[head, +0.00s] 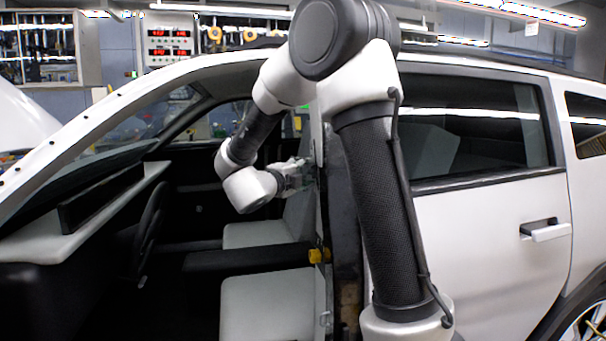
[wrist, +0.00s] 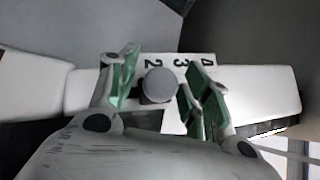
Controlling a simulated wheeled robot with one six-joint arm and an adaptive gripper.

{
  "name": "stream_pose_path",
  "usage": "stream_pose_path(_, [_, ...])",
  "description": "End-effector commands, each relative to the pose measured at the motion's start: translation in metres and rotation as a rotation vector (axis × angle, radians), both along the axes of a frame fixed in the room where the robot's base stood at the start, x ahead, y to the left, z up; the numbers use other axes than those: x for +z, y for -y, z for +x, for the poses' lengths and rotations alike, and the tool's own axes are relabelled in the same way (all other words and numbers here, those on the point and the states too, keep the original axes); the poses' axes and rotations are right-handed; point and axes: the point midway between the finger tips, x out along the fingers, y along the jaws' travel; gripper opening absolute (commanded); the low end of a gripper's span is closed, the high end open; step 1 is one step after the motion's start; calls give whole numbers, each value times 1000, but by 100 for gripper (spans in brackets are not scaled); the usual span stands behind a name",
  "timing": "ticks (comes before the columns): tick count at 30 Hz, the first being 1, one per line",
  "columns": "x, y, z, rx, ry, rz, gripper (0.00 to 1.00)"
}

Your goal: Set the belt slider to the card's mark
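In the wrist view, a round grey knob (wrist: 159,85), seemingly the belt slider, sits on a pale horizontal rail. Behind it a white scale (wrist: 195,60) shows the digits 2, 3 and 4, turned sideways; the knob is just below the 2. My gripper (wrist: 160,88) has its green-padded fingers on either side of the knob, with a gap visible on both sides. In the head view my gripper (head: 300,174) is inside the door opening by the car's pillar; the slider is hidden there. I cannot make out a card showing a mark.
The white car (head: 475,230) has its front doorway open, with grey seats (head: 265,305) and a steering wheel (head: 150,230) inside. The dark pillar (head: 345,220) stands close to my arm. A yellow part (head: 319,256) sits low on the pillar's edge.

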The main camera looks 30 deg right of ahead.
Motion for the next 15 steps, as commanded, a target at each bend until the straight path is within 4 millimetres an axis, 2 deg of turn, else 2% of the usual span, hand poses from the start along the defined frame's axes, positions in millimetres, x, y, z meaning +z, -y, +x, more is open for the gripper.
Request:
stream_pose_path(1, [0,0,0,0,0,0,36])
stream_pose_path(7, [0,0,0,0,0,0,0])
stream_pose_path(11, [-7,-1,-2,0,-3,-1,0])
stream_pose_path(15, [-29,-3,-8,1,-5,-1,0])
